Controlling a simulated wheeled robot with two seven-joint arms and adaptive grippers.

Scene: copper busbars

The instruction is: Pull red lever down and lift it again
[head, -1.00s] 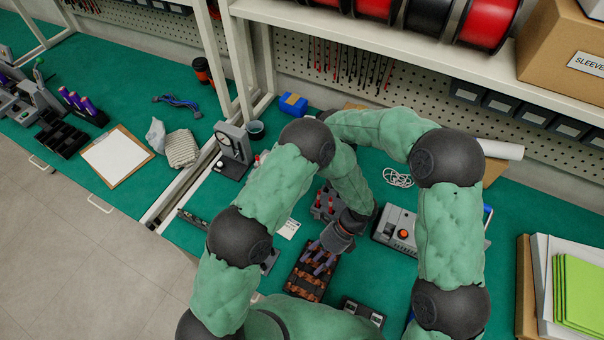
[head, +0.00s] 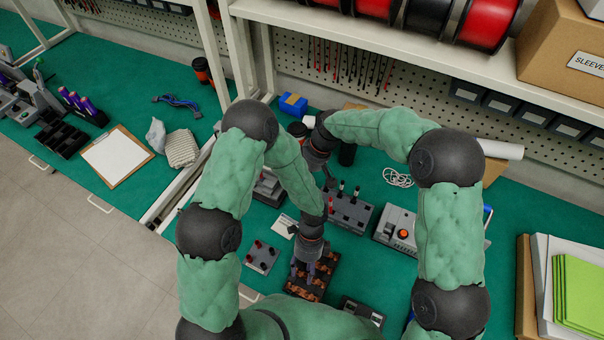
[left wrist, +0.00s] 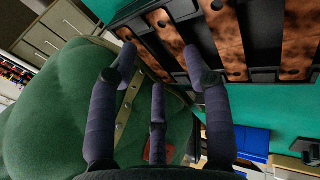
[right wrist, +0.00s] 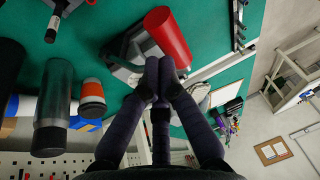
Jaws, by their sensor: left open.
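A red cylindrical handle (right wrist: 168,36), which looks like the red lever, sits on a grey part (right wrist: 122,50) in the right wrist view. My right gripper (right wrist: 155,72) is shut, its fingertips together close to the handle's lower end; I cannot tell whether they touch it. In the head view the right gripper (head: 325,178) is partly hidden behind my left arm, which also hides much of the lever's device. My left gripper (head: 306,266) is open over a dark tray of copper busbars (head: 324,279). In the left wrist view its fingertips (left wrist: 160,62) are beside a copper busbar (left wrist: 169,42).
A grey block with red and dark upright pegs (head: 348,212) stands right of my left forearm. A grey box with an orange button (head: 396,230) is further right. A small grey plate with pegs (head: 262,257) lies left of the tray. A dark cylinder (head: 347,154) stands behind.

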